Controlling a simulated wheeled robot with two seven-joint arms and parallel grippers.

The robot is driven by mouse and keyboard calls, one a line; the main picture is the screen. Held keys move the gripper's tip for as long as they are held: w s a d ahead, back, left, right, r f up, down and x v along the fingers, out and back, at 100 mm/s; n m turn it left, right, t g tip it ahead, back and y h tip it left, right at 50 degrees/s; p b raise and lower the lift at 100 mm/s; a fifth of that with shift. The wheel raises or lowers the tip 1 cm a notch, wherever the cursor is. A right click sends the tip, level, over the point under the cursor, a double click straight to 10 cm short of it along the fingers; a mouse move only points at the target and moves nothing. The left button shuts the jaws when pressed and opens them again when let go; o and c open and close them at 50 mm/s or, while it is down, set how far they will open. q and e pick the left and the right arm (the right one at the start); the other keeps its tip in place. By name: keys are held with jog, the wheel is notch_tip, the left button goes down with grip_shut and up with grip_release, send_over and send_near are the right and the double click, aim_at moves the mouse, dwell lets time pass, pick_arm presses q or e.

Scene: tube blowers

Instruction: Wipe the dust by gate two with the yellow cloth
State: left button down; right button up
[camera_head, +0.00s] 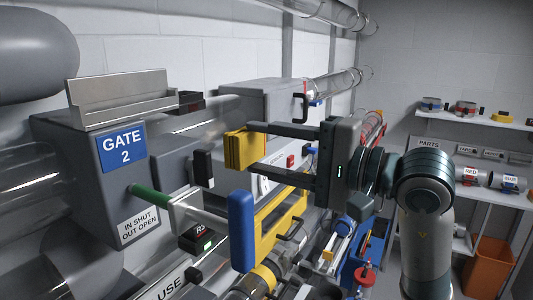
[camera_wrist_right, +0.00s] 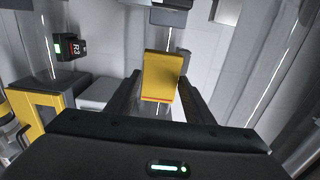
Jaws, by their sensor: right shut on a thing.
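The yellow cloth (camera_head: 241,150) is a thick folded pad. My right gripper (camera_head: 252,147) is shut on it and holds it upright in the air, right of the gate two box. In the right wrist view the cloth (camera_wrist_right: 162,76) stands between the two dark fingers (camera_wrist_right: 160,95). The gate two box (camera_head: 75,170) is grey, with a blue "GATE 2" sign (camera_head: 121,147) and an "IN SHUT OUT OPEN" label (camera_head: 139,226). I cannot make out any dust near it. My left gripper is not in view.
A blue upright bar (camera_head: 241,231) stands below the cloth. A metal tray (camera_head: 120,98) sits on the box. Pipes line the wall. Shelves (camera_head: 470,122) and an orange bin (camera_head: 488,266) stand at right.

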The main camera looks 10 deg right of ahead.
aim_at(255, 146)
jog(key=shift+w+a, duration=0.1)
jog(key=shift+a, duration=0.05)
jog(key=shift+p+x, duration=0.85)
jog(key=shift+x, duration=0.7)
jog(key=shift+p+x, duration=0.45)
jog(key=shift+x, duration=0.75)
jog(key=shift+b+x, duration=0.5)
jog(key=shift+x, duration=0.55)
jog(key=shift+w+d+b, duration=1.2)
jog(key=shift+w, duration=0.2)
